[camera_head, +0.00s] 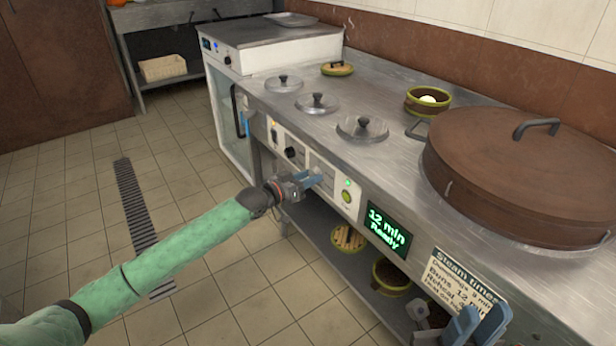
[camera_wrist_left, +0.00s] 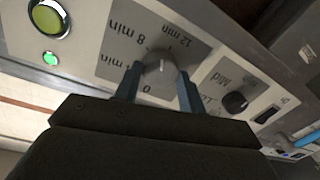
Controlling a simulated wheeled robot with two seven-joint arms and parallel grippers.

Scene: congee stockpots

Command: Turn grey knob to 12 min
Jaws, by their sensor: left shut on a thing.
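The grey knob (camera_wrist_left: 160,72) sits on a dial plate marked 0, 4 min, 8 min and 12 min in the left wrist view. My left gripper (camera_head: 316,180) has a blue finger on each side of the knob and is shut on it. In the head view the fingers largely hide the knob. A light mark on the knob's face is too small for me to read its exact direction. A green-lit display (camera_head: 388,229) on the counter front reads "12 min Ready". My right gripper (camera_head: 478,328) is at the bottom right, its blue fingers apart and empty.
A black knob (camera_wrist_left: 235,102) and a green button (camera_wrist_left: 48,18) flank the dial. A lidded steamer (camera_head: 530,175) and several small pot lids are on the steel counter (camera_head: 385,85). A lower shelf holds baskets. The tiled floor at left is clear.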

